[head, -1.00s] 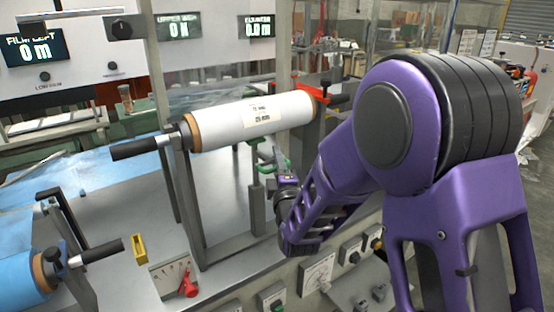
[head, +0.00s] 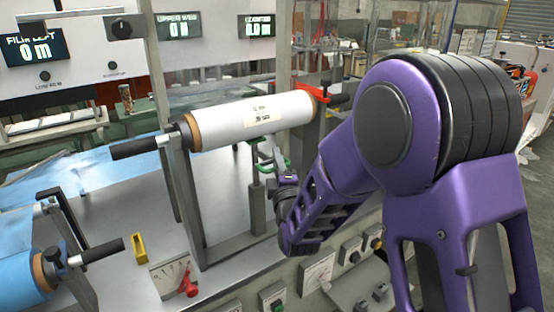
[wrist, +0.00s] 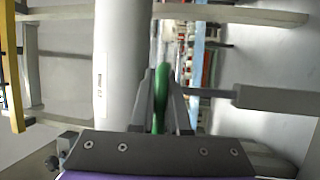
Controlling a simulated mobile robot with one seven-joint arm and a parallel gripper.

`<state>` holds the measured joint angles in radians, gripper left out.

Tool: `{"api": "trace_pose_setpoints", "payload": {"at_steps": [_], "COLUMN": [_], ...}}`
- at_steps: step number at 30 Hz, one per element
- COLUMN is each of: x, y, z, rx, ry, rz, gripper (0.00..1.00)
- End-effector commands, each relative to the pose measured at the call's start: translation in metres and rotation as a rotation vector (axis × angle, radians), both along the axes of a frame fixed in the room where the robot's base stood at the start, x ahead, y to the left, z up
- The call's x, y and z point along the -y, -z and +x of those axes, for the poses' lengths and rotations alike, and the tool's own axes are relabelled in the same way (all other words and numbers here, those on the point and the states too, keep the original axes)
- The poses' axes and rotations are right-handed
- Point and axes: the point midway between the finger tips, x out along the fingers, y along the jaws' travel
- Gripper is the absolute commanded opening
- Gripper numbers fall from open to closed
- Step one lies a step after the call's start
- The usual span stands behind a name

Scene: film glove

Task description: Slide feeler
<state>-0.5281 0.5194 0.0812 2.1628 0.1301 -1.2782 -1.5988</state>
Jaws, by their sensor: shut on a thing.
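A green handle (wrist: 162,95) shows in the wrist view between the two grey fingers of my gripper (wrist: 161,85), which is shut on it. In the head view, green parts (head: 264,168) show on an upright post below the right half of a white roll (head: 230,121). My gripper (head: 277,163) reaches them from the lower right and partly hides them. I cannot tell from its shape alone whether this green piece is the feeler. In the wrist view the white roll (wrist: 122,60) runs close along the left of the fingers.
A blue roll (head: 18,284) stands at the lower left. A yellow block (head: 138,248) and a gauge plate with a red knob (head: 188,283) sit on the front bench. Dials and switches (head: 317,272) line the front panel. The grey deck (head: 120,210) left of the stand is clear.

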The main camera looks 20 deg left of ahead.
Motion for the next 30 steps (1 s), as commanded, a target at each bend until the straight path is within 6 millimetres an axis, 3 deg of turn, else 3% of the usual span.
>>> {"api": "trace_pose_setpoints", "payload": {"at_steps": [26,27,30], "x": [0.0001,0.0001,0.0002], "y": [-0.0058,-0.0058,-0.0055], "z": [0.0006,0.0006,0.0006], "rx": [0.003,0.003,0.003], "ry": [0.001,0.001,0.001], "rz": [0.002,0.002,0.001], "gripper": [0.00,0.20,0.38]}}
